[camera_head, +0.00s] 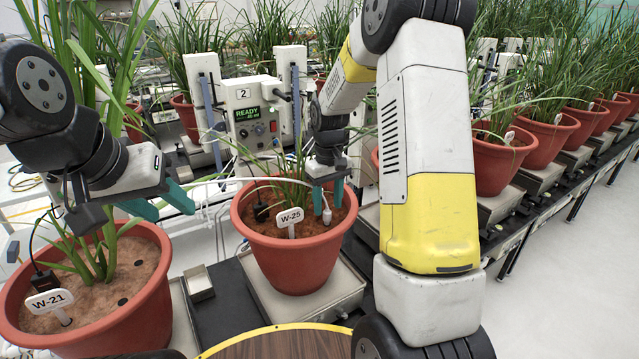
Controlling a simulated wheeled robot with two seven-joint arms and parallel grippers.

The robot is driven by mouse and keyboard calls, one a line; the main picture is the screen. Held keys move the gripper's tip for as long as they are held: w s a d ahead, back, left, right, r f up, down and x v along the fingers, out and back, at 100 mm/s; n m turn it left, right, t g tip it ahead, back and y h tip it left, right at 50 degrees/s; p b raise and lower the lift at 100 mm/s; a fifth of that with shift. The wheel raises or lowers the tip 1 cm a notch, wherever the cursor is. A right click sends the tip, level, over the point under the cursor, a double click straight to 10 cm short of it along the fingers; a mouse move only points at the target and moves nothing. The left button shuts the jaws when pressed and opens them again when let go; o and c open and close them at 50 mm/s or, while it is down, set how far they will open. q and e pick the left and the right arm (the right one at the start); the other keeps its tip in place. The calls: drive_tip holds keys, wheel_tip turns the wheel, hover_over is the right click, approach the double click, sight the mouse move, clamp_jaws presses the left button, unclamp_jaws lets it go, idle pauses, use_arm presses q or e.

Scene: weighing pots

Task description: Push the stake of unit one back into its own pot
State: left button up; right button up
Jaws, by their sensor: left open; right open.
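The left terracotta pot (110,325) carries the tag W-21 (48,301), a black probe with a cable (45,281), and small dark holes in its soil. The middle pot (290,260) carries the tag W-25 (291,217) and another black probe (261,212). A white stake-like piece (327,216) on a thin white tube stands near that pot's right rim; its lower end is unclear. My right gripper (328,203) is open, pointing down, its teal fingertips around or beside this piece. My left gripper (168,208) is open and empty above the left pot's right rim.
A control box marked 2 (253,115) with a lit READY display stands behind the middle pot. The white tube arches across behind the pots. The middle pot rests on a metal scale (300,306). A round wooden surface (270,346) is at the front. More potted plants (499,165) line the right.

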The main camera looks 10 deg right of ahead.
sight(327, 211)
drive_tip(key=shift+f, duration=1.6)
clamp_jaws()
